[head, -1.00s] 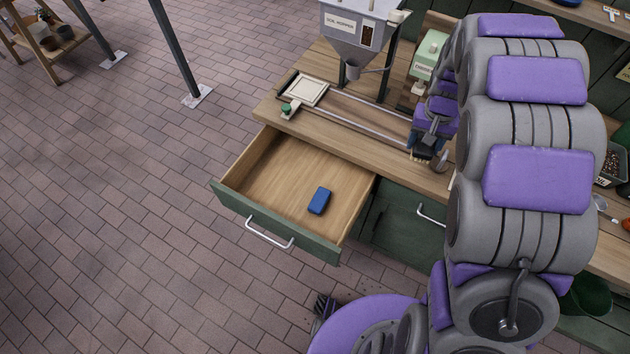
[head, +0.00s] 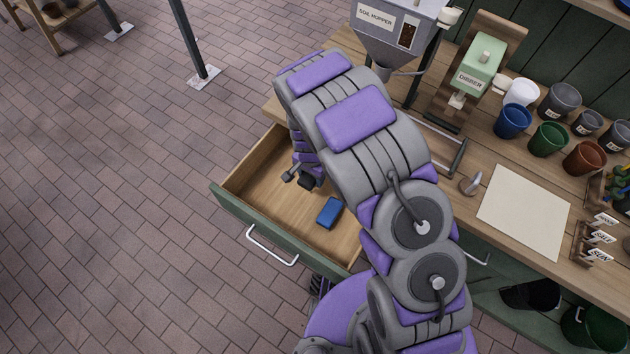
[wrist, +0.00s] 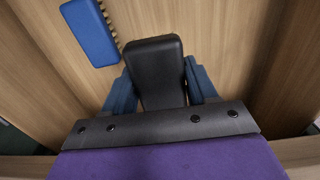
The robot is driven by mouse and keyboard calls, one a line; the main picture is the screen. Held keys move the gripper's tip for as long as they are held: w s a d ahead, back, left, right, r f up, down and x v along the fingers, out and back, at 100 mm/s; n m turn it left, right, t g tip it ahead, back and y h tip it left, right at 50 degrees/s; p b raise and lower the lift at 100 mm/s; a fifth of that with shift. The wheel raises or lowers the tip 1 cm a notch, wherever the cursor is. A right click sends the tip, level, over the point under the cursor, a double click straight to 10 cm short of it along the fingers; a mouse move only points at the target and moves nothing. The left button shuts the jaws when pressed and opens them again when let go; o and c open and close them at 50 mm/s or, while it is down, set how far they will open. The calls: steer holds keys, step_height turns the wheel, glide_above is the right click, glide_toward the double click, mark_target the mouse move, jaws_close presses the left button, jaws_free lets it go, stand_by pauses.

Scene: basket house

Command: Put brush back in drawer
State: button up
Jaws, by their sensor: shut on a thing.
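The open drawer (head: 231,205) has a green front and a wooden inside. My gripper (head: 299,181) is inside the drawer's outline, over its floor. A second blue block (head: 330,212) lies on the drawer floor to the right of my gripper. In the wrist view this block (wrist: 90,32) shows tan bristles along one edge, at upper left. Whether the held brush touches the floor I cannot tell.
The workbench (head: 485,160) bears a soil hopper (head: 392,30), a green dibber press (head: 480,62), several pots and a beige sheet (head: 525,210). My arm hides the drawer's right side. Open brick floor (head: 110,200) lies to the left.

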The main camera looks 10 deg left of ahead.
steer(key=b, duration=0.1)
glide_above(316, 193)
steer(key=d, duration=0.1)
steer(key=f, duration=0.4)
steer(key=shift+d+f, duration=0.15)
steer(key=shift+d, duration=0.05)
steer(key=shift+f, duration=0.35)
steer(key=a+f, duration=0.1)
steer(key=f, duration=0.1)
steer(key=a+f+b, duration=0.1)
steer(key=f, duration=0.1)
steer(key=shift+a+f, duration=0.1)
steer(key=shift+a, duration=0.25)
steer(key=shift+d, duration=1.1)
steer(key=o, duration=0.6)
steer(key=shift+o, duration=0.9)
steer(key=shift+a, duration=0.1)
steer(key=shift+o, duration=0.2)
steer(key=shift+a, duration=0.6)
steer(key=shift+d, duration=0.35)
